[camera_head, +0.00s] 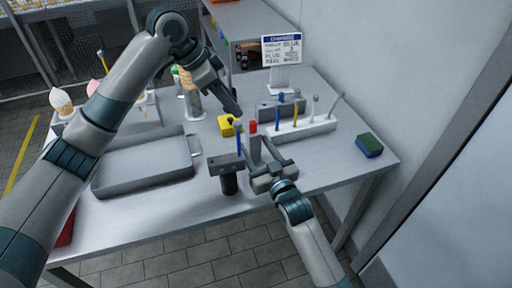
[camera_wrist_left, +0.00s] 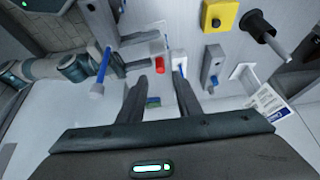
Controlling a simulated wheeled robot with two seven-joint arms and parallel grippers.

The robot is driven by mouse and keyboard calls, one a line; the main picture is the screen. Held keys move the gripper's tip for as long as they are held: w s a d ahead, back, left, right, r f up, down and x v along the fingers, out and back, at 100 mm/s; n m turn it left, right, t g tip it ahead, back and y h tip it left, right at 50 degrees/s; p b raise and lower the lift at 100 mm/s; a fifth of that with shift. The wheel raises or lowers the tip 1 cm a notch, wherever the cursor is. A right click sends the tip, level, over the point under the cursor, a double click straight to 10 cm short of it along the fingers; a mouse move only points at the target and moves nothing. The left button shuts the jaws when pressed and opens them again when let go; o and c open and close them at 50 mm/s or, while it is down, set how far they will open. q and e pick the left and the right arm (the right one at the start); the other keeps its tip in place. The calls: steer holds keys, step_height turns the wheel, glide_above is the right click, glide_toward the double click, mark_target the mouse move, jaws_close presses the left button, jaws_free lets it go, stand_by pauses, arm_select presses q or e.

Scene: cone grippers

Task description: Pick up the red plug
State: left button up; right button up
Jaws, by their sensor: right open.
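The red plug (camera_head: 252,127) is a small red cylinder near the middle of the table. It also shows in the left wrist view (camera_wrist_left: 160,64), beyond and between my left fingertips. My left gripper (camera_head: 234,108) is up and left of it in the head view; its fingers (camera_wrist_left: 160,88) are apart with nothing held between them. My right gripper (camera_head: 263,148) is low over the table, just in front of the plug, open. One right finger overlaps the plug's lower part in the head view; I cannot tell whether they touch.
A grey holder (camera_head: 225,165) with a blue stick stands left of my right gripper. A yellow block (camera_head: 226,125), a rack (camera_head: 305,134) with upright sticks and a sign (camera_head: 282,50) stand nearby. A tray (camera_head: 145,187) lies left, a green-blue sponge (camera_head: 369,145) right.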

steer(key=shift+c, duration=0.4)
steer(key=c, duration=1)
arm_select(q)
steer(key=shift+o, duration=0.6)
arm_select(e)
steer(key=shift+c, duration=1.2)
arm_select(q)
steer(key=shift+o, duration=0.3)
steer(key=shift+w+d+r, duration=0.1)
steer(key=shift+d, duration=0.3)
step_height(320, 180, up, 4)
steer(key=m+g+y, duration=0.2)
steer(key=y, duration=0.4)
glide_above(253, 122)
steer(key=shift+f, duration=3.4)
